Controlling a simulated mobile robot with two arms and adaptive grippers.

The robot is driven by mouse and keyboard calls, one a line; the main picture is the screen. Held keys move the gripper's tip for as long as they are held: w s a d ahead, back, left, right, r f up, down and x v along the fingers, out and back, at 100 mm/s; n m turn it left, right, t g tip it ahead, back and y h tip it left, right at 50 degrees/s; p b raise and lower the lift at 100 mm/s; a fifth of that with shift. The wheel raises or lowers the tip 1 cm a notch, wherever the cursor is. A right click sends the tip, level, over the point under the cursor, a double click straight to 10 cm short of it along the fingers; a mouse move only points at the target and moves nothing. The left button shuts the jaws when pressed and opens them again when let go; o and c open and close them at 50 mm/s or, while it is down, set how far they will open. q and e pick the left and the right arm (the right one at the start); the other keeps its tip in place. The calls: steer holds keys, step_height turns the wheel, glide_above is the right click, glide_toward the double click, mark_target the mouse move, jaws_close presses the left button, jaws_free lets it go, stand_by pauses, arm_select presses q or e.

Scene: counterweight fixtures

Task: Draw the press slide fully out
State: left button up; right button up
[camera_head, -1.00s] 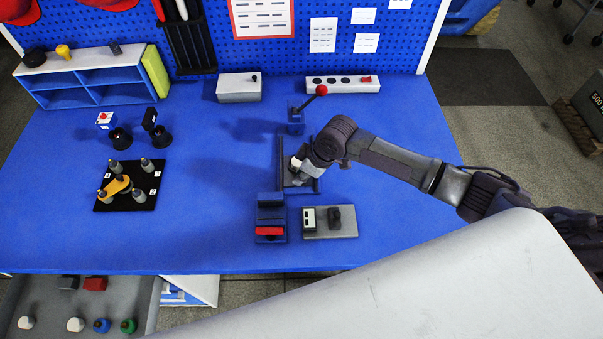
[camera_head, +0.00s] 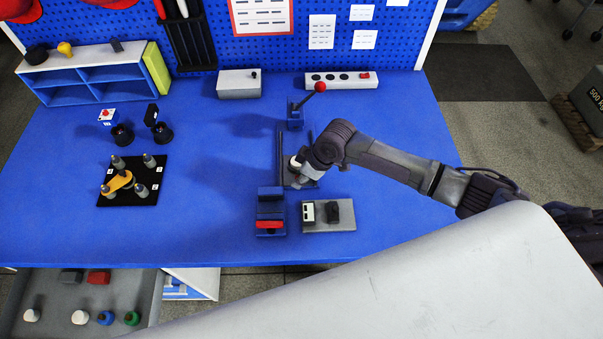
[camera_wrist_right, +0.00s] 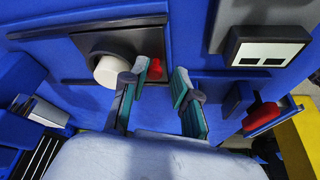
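My right gripper (camera_wrist_right: 165,85) is open. Its two teal-padded fingers stand apart, close to a dark plate (camera_wrist_right: 90,42) on the blue fixture. A white cylinder (camera_wrist_right: 108,70) on this plate is beside the left finger. A small red piece (camera_wrist_right: 156,66) shows past that fingertip, partly hidden. I cannot tell whether a finger touches it. In the head view my right arm covers most of this spot, and the dark rail (camera_head: 280,155) shows beside it. Which part is the press slide is not clear. My left gripper is not in view.
A blue block with a red handle (camera_head: 269,225) and a grey plate (camera_head: 345,214) are in front of the rail. A red-knobbed lever (camera_head: 319,88) stands behind. A black board with pegs (camera_head: 145,192) is at left. The table's middle left is clear.

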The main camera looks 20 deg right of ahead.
steer(key=shift+r, duration=0.15)
steer(key=shift+d+r, duration=0.1)
steer(key=shift+r, duration=0.25)
steer(key=v, duration=1.1)
steer(key=shift+s+d, duration=0.1)
